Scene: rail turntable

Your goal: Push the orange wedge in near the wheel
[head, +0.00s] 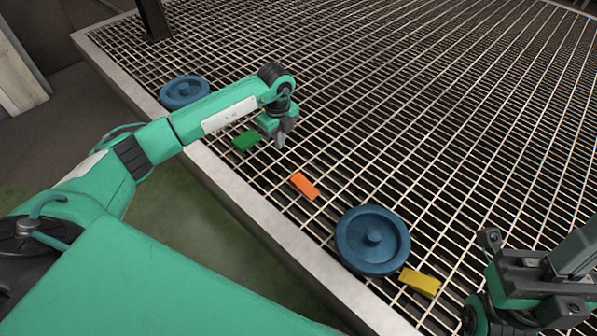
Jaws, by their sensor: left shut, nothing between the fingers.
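The orange wedge (305,186) lies on the metal grating, apart from the near blue wheel (372,240), up and to the left of it.
A green wedge (246,141) lies just left of my left gripper. A yellow wedge (420,282) lies beside the near wheel's lower right side. A second blue wheel (184,92) sits farther back at left. The light metal border (236,192) edges the grating (450,130), which is largely clear.

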